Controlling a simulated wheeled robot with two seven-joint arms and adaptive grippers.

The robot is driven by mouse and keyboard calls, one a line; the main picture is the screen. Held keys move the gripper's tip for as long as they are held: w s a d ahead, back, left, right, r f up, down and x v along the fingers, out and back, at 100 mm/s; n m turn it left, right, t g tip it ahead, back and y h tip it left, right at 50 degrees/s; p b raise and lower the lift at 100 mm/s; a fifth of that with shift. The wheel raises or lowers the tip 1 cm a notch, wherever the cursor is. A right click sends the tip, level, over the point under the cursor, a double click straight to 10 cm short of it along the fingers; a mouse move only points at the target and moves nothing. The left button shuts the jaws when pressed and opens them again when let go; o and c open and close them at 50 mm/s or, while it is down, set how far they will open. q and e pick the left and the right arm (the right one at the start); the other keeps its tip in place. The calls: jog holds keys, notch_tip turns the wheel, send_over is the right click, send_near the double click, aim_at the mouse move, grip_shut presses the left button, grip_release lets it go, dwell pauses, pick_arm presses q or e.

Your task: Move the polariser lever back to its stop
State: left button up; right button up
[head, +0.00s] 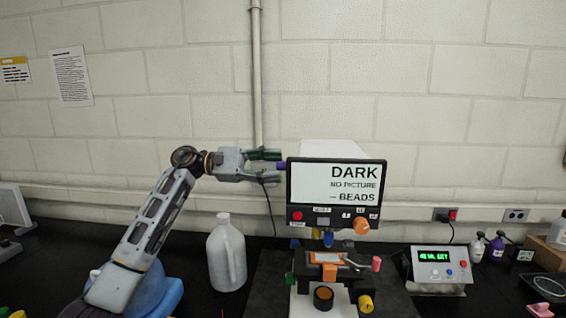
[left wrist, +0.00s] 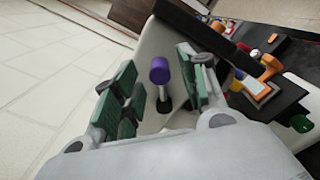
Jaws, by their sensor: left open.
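A lever with a purple knob (head: 282,166), which looks like the polariser lever, sticks out at the left side of the microscope (head: 332,148), beside its screen. My left gripper (head: 279,167) is open at the lever, with its green-padded fingers above and below the knob. The lever's stop cannot be made out. My right gripper is not in view.
The black-framed screen (head: 336,188) reads "DARK, NO PICTURE – BEADS" and stands just right of my left fingertips. The microscope stage (head: 327,258) is below it. A white jug (head: 227,254) stands under my left arm. A control box (head: 438,267) is at the right.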

aim_at(283, 166)
pick_arm(q)
jog(key=shift+d+p, duration=0.35)
jog(key=shift+d, duration=1.2)
grip_shut()
